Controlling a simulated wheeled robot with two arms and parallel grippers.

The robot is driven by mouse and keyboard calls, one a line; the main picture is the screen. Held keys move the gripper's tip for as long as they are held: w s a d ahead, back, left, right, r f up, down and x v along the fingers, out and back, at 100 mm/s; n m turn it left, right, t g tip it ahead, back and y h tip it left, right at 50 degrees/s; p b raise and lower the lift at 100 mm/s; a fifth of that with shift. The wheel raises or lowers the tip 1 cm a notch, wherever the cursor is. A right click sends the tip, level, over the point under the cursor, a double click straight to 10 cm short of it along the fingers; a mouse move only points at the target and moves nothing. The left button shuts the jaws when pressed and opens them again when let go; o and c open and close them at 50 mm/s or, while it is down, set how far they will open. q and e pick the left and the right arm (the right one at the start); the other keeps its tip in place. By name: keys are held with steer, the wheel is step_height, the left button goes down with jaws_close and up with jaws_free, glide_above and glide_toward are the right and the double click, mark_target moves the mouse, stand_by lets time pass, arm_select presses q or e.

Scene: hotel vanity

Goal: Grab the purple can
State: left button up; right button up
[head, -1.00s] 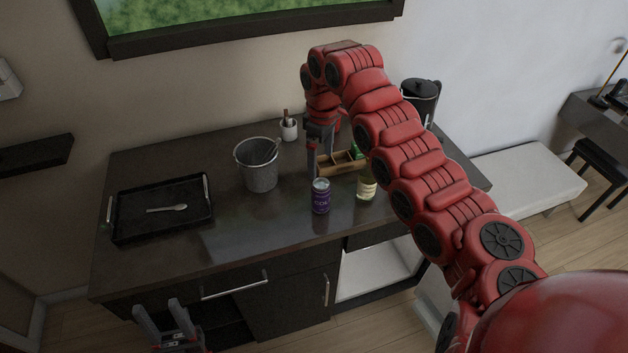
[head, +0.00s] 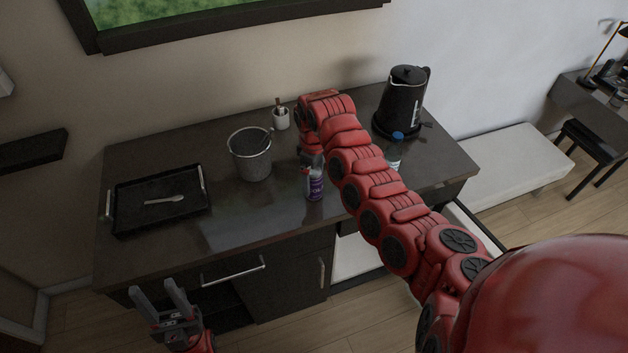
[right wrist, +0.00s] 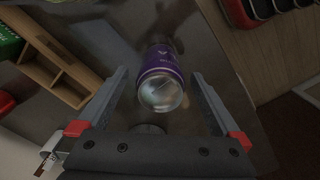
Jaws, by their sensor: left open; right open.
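The purple can (head: 317,187) stands on the dark vanity top near its front edge. My right gripper (head: 308,178) is at the can in the head view, partly hidden by its own arm. In the right wrist view the purple can (right wrist: 162,62) lies between the two spread fingers of my right gripper (right wrist: 159,74), its silvery end facing the camera. Gaps show on both sides, so the fingers do not appear to grip it. My left gripper (head: 154,288) is open and empty, low in front of the vanity.
A metal bucket (head: 250,160), a black tray (head: 130,220) with a spoon, a white cup (head: 281,120) and a black kettle (head: 402,100) stand on the vanity. A blue-capped bottle (head: 394,152) is behind my right arm. A wooden caddy (right wrist: 62,65) lies left in the wrist view.

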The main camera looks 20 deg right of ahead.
mark_target(314, 188)
steer(key=shift+f, duration=0.2)
step_height(314, 188, down, 4)
steer(key=p, duration=0.3)
steer(key=shift+s+f, duration=0.1)
steer(key=shift+f, duration=0.05)
steer(key=shift+d+f, duration=0.1)
steer(key=shift+f, duration=0.25)
jaws_close()
